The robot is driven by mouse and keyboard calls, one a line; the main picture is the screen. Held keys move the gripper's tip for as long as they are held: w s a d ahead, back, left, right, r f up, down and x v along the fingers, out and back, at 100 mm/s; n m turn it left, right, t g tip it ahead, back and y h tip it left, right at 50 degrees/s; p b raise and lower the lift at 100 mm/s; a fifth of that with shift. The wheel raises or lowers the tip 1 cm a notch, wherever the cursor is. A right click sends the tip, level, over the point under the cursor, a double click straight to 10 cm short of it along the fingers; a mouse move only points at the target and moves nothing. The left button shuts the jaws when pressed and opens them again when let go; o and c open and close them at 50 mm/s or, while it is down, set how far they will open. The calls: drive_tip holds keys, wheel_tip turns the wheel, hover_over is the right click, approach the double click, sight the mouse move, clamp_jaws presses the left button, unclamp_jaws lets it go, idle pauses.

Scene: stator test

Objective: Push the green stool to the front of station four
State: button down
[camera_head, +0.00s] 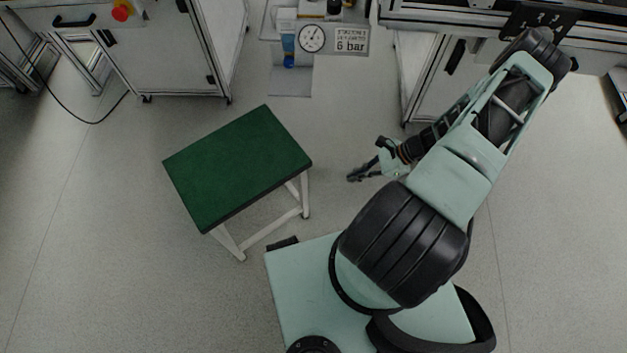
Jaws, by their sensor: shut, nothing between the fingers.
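The green stool (238,165) has a flat green top and white legs. It stands upright on the grey floor left of my arm, turned at an angle to the stations. My gripper (352,178) is to the right of the stool, apart from it, with its fingers pointing left. The gripper is shut and empty. The stool's far legs are hidden under its top.
A cabinet station (172,55) with a red knob stands at the upper left. A pressure gauge (312,38) marked 6 bar is at the top centre. Another station (428,75) is at the upper right. A black cable (75,115) lies at left.

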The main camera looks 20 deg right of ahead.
drive_tip(key=w+a+f+b, duration=0.2)
drive_tip(key=a+f, duration=0.5)
drive_tip(key=a, duration=0.4)
drive_tip(key=shift+w+a+f+m, duration=0.25)
drive_tip(key=shift+w+a+m, duration=0.05)
drive_tip(key=shift+w, duration=0.55)
drive_tip(key=shift+w, duration=0.1)
